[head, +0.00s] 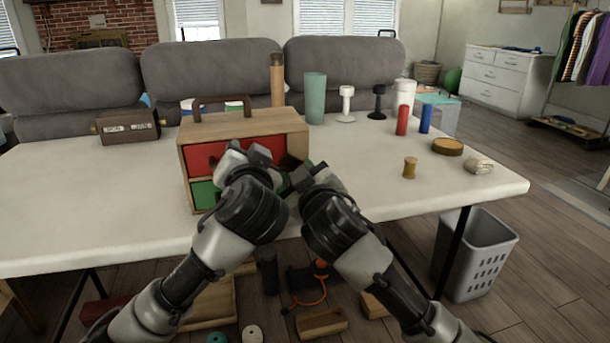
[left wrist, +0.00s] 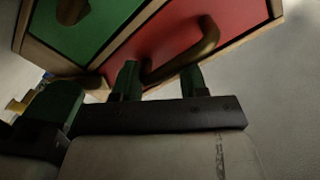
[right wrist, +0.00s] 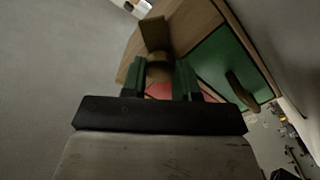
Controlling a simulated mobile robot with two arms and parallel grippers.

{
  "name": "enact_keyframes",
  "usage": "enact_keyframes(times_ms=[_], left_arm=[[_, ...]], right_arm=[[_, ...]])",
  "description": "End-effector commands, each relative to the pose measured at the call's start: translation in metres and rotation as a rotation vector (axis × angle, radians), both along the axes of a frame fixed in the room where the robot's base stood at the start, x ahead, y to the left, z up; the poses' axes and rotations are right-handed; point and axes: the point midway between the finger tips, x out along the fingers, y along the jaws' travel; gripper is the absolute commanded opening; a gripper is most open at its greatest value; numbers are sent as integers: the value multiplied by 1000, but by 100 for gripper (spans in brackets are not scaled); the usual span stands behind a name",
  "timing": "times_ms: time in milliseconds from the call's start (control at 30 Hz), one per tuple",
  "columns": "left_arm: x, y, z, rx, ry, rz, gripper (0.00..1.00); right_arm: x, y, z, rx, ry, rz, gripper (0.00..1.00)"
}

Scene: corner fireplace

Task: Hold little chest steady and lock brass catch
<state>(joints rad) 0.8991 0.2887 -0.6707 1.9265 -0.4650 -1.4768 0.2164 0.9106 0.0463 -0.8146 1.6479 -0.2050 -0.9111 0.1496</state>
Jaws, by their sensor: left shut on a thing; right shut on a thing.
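The little chest (head: 290,122) is a wooden box on the table with a brown top handle, a red upper drawer (head: 203,157) and a green lower drawer (head: 203,194). My left gripper (head: 248,155) is at its front. In the left wrist view my left fingers (left wrist: 160,82) are shut on the curved brown handle (left wrist: 185,58) of the red drawer. My right gripper (head: 298,177) is at the chest's front right. In the right wrist view its fingers (right wrist: 158,80) are shut on the brass catch (right wrist: 154,38). My grippers hide much of the chest front in the head view.
A brown box (head: 128,127) stands left of the chest. A green cup (head: 315,98), a white stand (head: 346,104), red and blue cylinders, a brown dish (head: 447,147) and a yellow spool (head: 410,168) stand to the right. The table's front edge is close below the chest.

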Motion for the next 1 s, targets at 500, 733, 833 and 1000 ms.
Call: enact_keyframes(times_ms=[500, 733, 833, 1000], left_arm=[[1, 2, -4, -5, 9, 7, 3], [1, 2, -4, -6, 10, 8, 3], [1, 2, -4, -5, 11, 8, 3], [1, 3, -4, -5, 11, 9, 3]], right_arm=[[1, -2, 0, -427, -161, -15, 6], [2, -3, 0, -545, -205, -18, 6], [2, -3, 0, -577, -217, -20, 6], [2, -3, 0, -609, -229, -21, 6]])
